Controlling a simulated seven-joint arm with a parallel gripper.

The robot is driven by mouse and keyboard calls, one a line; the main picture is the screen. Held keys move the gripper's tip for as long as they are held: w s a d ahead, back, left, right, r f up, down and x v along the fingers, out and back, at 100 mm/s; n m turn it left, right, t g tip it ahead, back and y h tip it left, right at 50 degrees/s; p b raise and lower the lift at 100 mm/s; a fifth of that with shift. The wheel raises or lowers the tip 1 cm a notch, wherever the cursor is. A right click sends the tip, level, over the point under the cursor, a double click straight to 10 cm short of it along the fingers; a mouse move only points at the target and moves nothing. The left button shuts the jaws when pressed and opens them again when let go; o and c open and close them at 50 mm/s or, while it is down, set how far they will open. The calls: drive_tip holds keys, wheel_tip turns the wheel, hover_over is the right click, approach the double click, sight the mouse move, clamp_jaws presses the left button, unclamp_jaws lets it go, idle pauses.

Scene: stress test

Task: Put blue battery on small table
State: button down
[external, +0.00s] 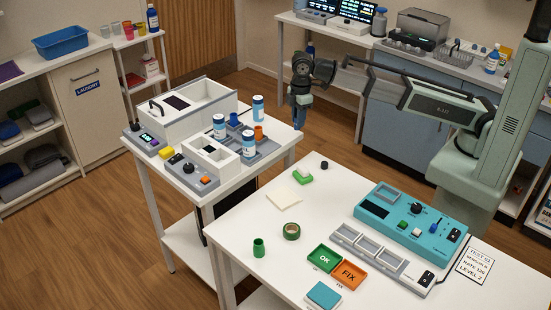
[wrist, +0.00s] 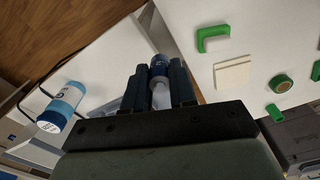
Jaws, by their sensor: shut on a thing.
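My gripper (external: 299,118) hangs fingers down at the right end of the left white table (external: 284,152). In the wrist view my gripper (wrist: 160,88) is shut on a small cylinder with a dark blue end, which looks like the blue battery (wrist: 159,66). Its lower part is partly hidden between the fingers. In the external view the fingers mostly hide it. The front white table (external: 235,228) stands nearer the camera, apart from the left one. I cannot tell from the frames which table is the small table.
Blue-and-white bottles (external: 249,145), a grey tray and white boxes (external: 190,100) crowd the left table. The front table holds a green bracket (external: 303,177), a paper pad (external: 284,199), a tape roll (external: 291,231) and a teal device (external: 410,222). Its left front part has clear room.

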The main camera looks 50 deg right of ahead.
drive_tip(key=shift+w+r+n, duration=0.9)
drive_tip(key=shift+w+r, duration=1.25)
drive_tip(key=shift+w, duration=4.15)
drive_tip(key=shift+a+f, duration=0.15)
drive_tip(key=shift+f, duration=1.45)
drive_tip(key=shift+a+f, duration=0.2)
drive_tip(key=shift+f, duration=1.4)
drive_tip(key=shift+a+f, duration=0.15)
drive_tip(key=shift+f, duration=1.45)
drive_tip(key=shift+f, duration=0.15)
drive_tip(key=c, duration=0.9)
unclamp_jaws()
wheel_tip(320, 180, up, 12)
drive_tip(key=shift+r, duration=0.2)
